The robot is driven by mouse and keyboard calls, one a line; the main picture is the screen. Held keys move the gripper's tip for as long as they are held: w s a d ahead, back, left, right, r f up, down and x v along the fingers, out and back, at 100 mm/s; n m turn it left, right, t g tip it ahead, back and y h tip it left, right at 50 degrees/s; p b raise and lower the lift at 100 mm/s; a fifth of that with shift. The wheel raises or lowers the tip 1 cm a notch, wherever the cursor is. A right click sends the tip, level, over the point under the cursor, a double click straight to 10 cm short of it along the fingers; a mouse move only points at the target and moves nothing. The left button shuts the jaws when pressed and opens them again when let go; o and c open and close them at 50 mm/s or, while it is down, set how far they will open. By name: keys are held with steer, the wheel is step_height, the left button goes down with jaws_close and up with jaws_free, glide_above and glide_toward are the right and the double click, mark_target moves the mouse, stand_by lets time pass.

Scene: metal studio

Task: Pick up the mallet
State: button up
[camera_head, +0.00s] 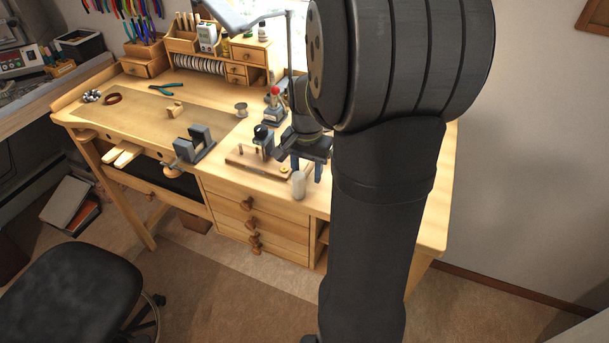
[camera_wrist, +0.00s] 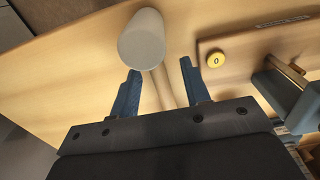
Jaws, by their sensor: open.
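The mallet has a pale grey, rounded head (camera_wrist: 142,40) and a light wooden handle (camera_wrist: 163,88). In the wrist view its handle runs between the two blue fingers of my gripper (camera_wrist: 159,70), with a gap on each side. The head lies just beyond the fingertips. In the camera_head view the mallet head (camera_head: 299,185) shows at the bench's front edge, just below my gripper (camera_head: 307,170). My gripper is open. The far end of the handle is hidden by my gripper's body.
A wooden board with a yellow round piece (camera_wrist: 215,58) and a metal tool (camera_wrist: 285,85) lies close to the right in the wrist view. A grey vise (camera_head: 195,145) stands left on the bench. A spool (camera_head: 241,110) and a red-topped tool (camera_head: 275,105) stand behind.

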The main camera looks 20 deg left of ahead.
jaws_close()
stand_by(1.4)
